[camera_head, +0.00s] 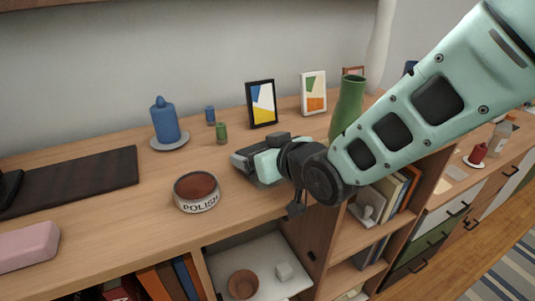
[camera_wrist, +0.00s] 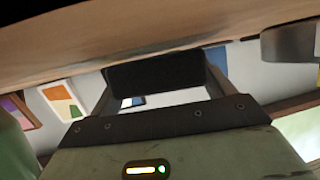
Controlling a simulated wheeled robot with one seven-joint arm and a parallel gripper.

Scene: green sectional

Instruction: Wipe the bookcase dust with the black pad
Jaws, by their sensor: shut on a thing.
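The wooden bookcase (camera_head: 110,215) runs along the wall, with a flat top and open shelves below. My gripper (camera_head: 243,162) is low over its top, near the front edge, right of the polish tin. In the wrist view my gripper (camera_wrist: 155,80) is shut on the black pad (camera_wrist: 155,72), a dark block between its fingers. The bookcase top (camera_wrist: 130,35) fills the upper edge of that view, close to the pad. I cannot tell whether the pad touches it. I cannot make out dust on the visible wood; my arm and gripper hide part of the surface.
The round polish tin (camera_head: 197,193) is just left of my gripper. A green vase (camera_head: 347,108) stands close behind my arm. A blue candle (camera_head: 164,120), small bottles and picture frames (camera_head: 261,103) stand at the back. A dark mat (camera_head: 80,180) and pink block (camera_head: 28,246) are left.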

